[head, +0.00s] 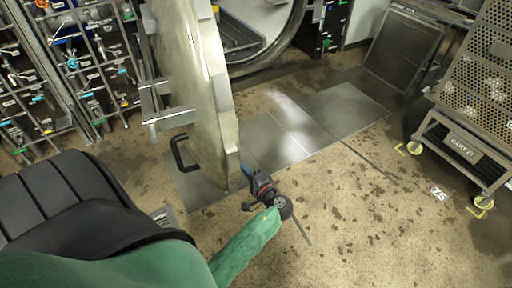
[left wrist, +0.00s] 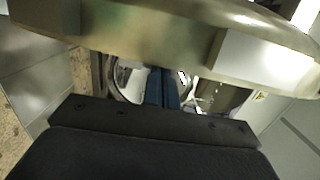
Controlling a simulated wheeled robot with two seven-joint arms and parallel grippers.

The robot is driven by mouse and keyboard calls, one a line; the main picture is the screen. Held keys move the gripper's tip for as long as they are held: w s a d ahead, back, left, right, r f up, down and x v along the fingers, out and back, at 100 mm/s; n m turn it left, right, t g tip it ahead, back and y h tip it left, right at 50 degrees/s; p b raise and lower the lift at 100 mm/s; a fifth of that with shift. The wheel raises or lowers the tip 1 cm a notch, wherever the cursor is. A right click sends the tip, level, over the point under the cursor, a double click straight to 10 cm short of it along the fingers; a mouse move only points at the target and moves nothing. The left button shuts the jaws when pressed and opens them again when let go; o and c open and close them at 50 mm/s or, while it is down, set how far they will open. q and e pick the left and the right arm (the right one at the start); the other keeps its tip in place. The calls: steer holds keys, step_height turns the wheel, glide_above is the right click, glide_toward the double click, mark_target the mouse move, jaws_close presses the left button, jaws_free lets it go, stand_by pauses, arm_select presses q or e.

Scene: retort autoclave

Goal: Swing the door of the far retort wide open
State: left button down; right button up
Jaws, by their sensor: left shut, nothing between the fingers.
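The retort door (head: 200,90) is a thick, pale metal disc standing ajar, well swung out from the round retort mouth (head: 298,30) behind it. Its black bar handle (head: 183,152) is on the left face. My left gripper (head: 247,174) is at the door's lower right edge, on the side opposite the handle. Its blue fingers are shut with nothing between them; whether they touch the door I cannot tell. In the left wrist view the shut fingers (left wrist: 162,88) point at the door's rim (left wrist: 150,45), which crosses the top. My right gripper is not in view.
Pipes and valves (head: 80,60) line the wall at the left. A perforated cart (head: 465,150) stands at the right, with a steel cabinet (head: 403,45) behind it. Metal floor plates (head: 300,125) lie before the retort. The stained floor at front right is clear.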

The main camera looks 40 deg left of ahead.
mark_target(231, 171)
arm_select(q)
steer(key=s, duration=0.1)
steer(key=s+a, duration=0.1)
steer(key=s, duration=0.1)
steer(key=shift+s+a+r, duration=0.1)
steer(key=shift+s+a, duration=0.35)
steer(key=shift+s, duration=0.3)
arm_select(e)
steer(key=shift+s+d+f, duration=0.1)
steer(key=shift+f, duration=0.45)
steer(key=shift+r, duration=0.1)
